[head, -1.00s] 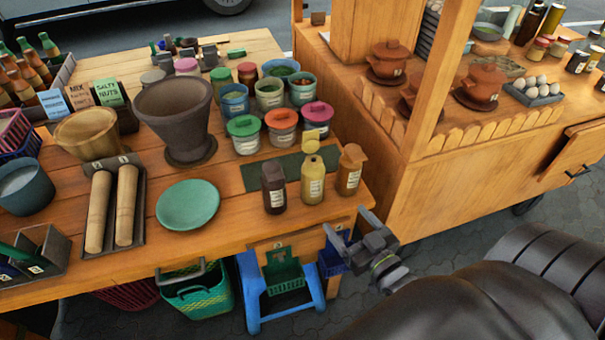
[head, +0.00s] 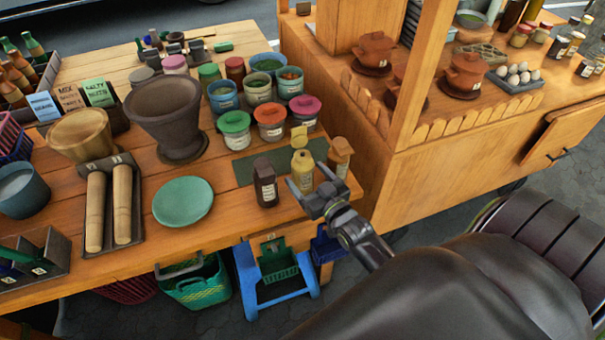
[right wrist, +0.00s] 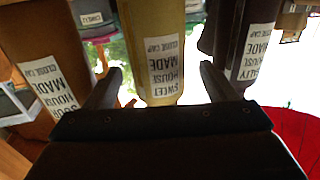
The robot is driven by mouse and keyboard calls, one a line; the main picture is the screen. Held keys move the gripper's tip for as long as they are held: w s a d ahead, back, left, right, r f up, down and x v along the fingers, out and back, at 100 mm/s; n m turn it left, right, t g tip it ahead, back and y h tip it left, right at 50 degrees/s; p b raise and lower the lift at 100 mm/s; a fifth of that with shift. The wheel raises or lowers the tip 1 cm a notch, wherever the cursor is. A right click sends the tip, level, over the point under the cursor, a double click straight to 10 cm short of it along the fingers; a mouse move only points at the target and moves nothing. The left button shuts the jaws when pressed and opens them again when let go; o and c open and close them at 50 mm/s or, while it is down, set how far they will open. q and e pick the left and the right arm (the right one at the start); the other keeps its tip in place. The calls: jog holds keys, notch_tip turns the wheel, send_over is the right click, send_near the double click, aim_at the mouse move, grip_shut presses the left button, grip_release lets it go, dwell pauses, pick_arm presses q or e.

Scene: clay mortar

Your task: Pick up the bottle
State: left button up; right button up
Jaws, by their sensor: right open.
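Three sauce bottles stand in a row at the table's front right corner. The dark brown bottle (head: 265,184) is on the left, the yellow bottle (head: 302,171) with a yellow cap in the middle, and the orange-brown bottle (head: 340,158) on the right. My right gripper (head: 309,182) is open in front of the yellow bottle. In the right wrist view its fingers (right wrist: 159,88) are spread to either side of the yellow bottle (right wrist: 156,45), whose label appears upside down. The orange-brown bottle (right wrist: 45,60) and dark bottle (right wrist: 240,40) flank it. My left gripper is not visible.
A green plate (head: 183,202) lies left of the bottles. Lidded tubs (head: 234,130) stand behind them. A large clay mortar (head: 168,110) and a tray with two wooden pestles (head: 138,225) are farther left. A wooden cart (head: 400,190) stands close on the right.

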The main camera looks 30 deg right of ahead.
jog(key=w+p, duration=0.1)
jog(key=w, duration=0.3)
jog(key=shift+w+d+f, duration=0.1)
jog(key=shift+w+d, duration=0.05)
jog(key=shift+w, duration=0.25)
jog(key=c, duration=1)
jog(key=shift+c, duration=0.6)
jog(key=shift+r, duration=0.3)
